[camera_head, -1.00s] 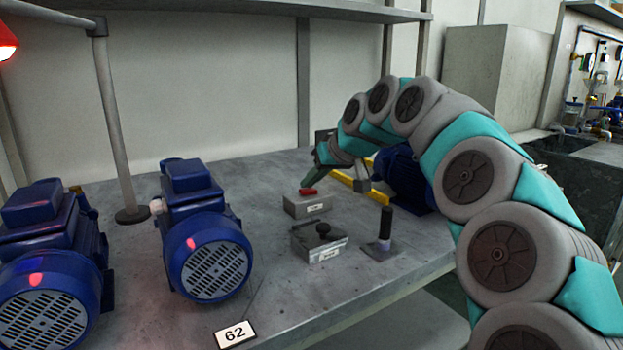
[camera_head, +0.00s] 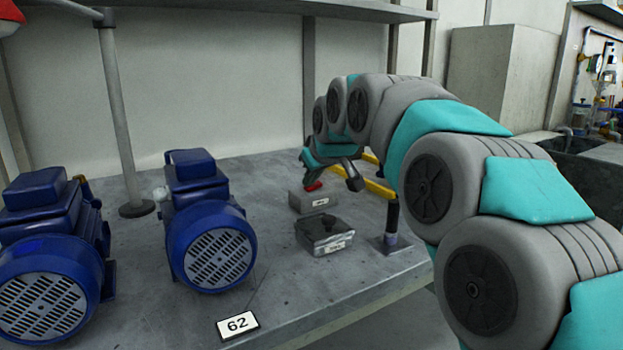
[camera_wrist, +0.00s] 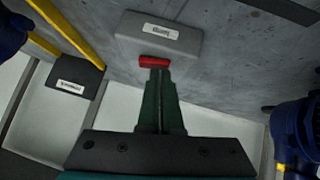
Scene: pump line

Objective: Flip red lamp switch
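The red switch (camera_head: 313,187) sits on a small grey labelled box (camera_head: 315,202) on the bench. In the wrist view the red switch (camera_wrist: 153,62) lies across the front edge of the box (camera_wrist: 160,38). My gripper (camera_wrist: 157,72) is shut, its two green fingers side by side with only a thin line between them. The fingertips are right at the switch; I cannot tell whether they touch it. In the head view my gripper (camera_head: 308,174) is just above the box. The red lamp (camera_head: 10,18) at the top left edge is dark and partly cut off.
A second grey box (camera_head: 324,236) with a dark top stands nearer. A black-handled lever (camera_head: 391,222) stands to its right. Yellow bars (camera_head: 378,188) lie behind my arm. Blue motors (camera_head: 208,235) stand on the left. A pole (camera_head: 124,130) rises behind them.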

